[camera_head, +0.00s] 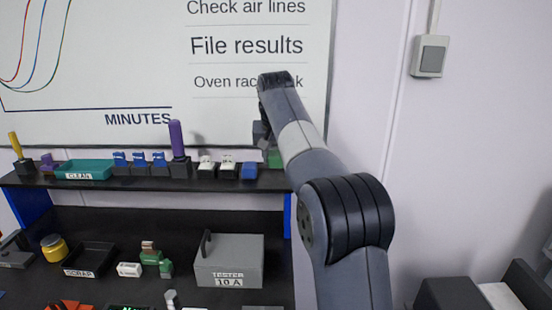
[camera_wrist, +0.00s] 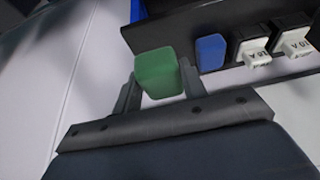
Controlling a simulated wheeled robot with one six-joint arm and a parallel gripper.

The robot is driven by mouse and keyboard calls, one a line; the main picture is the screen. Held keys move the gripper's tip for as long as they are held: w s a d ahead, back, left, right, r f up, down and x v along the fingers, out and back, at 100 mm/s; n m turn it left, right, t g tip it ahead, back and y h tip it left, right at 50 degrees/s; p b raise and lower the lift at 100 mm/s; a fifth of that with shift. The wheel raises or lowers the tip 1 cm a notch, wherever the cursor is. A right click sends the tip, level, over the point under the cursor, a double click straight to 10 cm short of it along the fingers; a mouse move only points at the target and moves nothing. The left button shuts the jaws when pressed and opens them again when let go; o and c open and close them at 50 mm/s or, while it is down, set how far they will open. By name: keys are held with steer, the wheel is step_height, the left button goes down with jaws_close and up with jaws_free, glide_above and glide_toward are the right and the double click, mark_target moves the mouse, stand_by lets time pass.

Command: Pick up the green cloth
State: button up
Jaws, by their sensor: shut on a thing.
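The green cloth (camera_wrist: 157,72) looks like a small folded block with rounded edges. In the wrist view it sits between the two fingers of my gripper (camera_wrist: 160,86), which is shut on it. My gripper (camera_head: 263,138) is mostly hidden behind the arm's end there. I cannot tell whether the cloth still touches the shelf.
A blue block (camera_wrist: 210,53) stands beside the cloth on the dark shelf (camera_head: 225,184), with white labelled pieces (camera_head: 206,168) further along. A purple cylinder (camera_head: 177,140) and teal tray (camera_head: 84,169) stand left. A grey tester (camera_head: 229,260) is below. The whiteboard (camera_head: 130,60) is behind.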

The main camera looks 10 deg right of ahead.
steer(key=s+a+b, duration=0.2)
steer(key=s+b, duration=0.2)
steer(key=s, duration=0.9)
steer(key=shift+s+a+b, duration=0.2)
steer(key=shift+a+b, duration=0.15)
